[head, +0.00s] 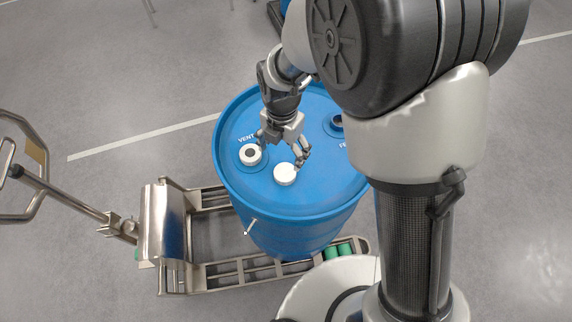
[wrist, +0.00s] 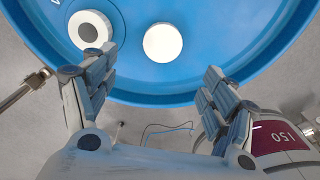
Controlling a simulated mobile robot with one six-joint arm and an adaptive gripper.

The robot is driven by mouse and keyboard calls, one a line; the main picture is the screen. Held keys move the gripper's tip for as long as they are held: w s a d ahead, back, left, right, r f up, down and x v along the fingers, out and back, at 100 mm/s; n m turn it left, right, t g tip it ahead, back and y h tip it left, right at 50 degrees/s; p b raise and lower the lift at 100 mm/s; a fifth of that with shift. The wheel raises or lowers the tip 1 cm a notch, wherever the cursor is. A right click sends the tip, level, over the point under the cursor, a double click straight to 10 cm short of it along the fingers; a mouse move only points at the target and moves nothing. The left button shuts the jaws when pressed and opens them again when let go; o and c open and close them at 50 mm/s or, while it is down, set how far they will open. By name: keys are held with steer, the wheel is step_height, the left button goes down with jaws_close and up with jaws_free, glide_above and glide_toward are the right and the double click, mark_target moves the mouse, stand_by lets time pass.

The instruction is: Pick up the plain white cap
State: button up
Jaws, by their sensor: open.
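The plain white cap (head: 285,174) lies on the blue drum's top (head: 240,119), near its front edge. In the wrist view the white cap (wrist: 163,42) shows beyond the fingertips, roughly between the two fingers. A second white cap with a dark centre (head: 251,154) sits to its left by the "VENT" lettering; it also shows in the wrist view (wrist: 90,30). My gripper (head: 282,147) is over the drum top, just above and behind the plain cap, with its fingers apart and empty. Whether a finger touches the cap cannot be told.
The drum stands on a metal pallet truck (head: 190,240) with a handle (head: 75,205) at left. A dark opening (head: 337,123) is on the drum top at right, partly covered by my arm.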

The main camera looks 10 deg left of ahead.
mark_target(285, 172)
steer(key=f+b, duration=0.1)
steer(key=f, duration=0.4)
steer(key=f+b, duration=0.2)
steer(key=f, duration=0.4)
steer(key=shift+d+f, duration=0.2)
steer(key=shift+f, duration=0.05)
steer(key=shift+r, duration=0.1)
steer(key=shift+c, duration=0.5)
steer(key=c, duration=0.8)
